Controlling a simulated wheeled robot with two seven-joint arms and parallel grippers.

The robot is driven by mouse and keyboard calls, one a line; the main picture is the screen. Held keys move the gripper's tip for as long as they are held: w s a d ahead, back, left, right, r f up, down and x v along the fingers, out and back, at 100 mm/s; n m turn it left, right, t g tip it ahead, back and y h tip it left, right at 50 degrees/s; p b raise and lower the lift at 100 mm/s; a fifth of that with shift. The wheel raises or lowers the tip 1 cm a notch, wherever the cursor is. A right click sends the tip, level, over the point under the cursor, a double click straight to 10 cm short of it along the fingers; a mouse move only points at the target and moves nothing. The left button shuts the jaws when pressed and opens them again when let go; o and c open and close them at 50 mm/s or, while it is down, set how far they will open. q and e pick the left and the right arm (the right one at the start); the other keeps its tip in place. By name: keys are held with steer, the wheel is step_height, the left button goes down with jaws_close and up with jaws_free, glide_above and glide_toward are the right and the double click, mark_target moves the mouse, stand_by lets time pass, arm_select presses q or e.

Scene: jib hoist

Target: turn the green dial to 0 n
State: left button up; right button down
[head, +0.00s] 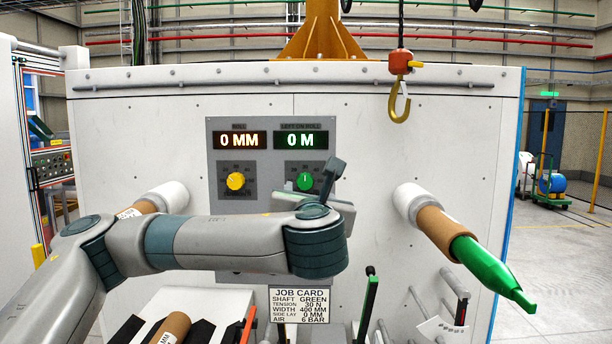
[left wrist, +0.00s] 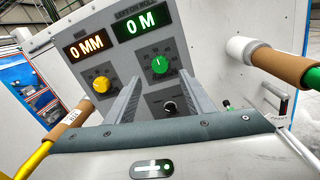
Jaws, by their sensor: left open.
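The green dial (head: 305,181) is on the grey control panel, below the green "0 M" display. My left gripper (head: 315,180) is open and empty in front of the panel, close to the dial. In the left wrist view its two fingers (left wrist: 160,88) stand apart, and contact with the dial cannot be told. My right gripper is not in view.
A yellow dial (head: 236,181) sits left under the "0 MM" display (head: 240,140). A black knob (left wrist: 170,107) is below the green dial. A shaft with a green tip (head: 485,262) sticks out at right. A hook (head: 400,100) hangs above. A job card (head: 299,305) reads tension 30 N.

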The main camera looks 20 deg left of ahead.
mark_target(305, 182)
arm_select(q)
steer(key=p+x, duration=0.3)
steer(key=x, duration=0.4)
steer(key=shift+r, duration=0.1)
steer(key=shift+w+a+p, duration=0.25)
steer(key=shift+w+p, duration=0.05)
steer(key=shift+w, duration=0.3)
steer(key=c, duration=1)
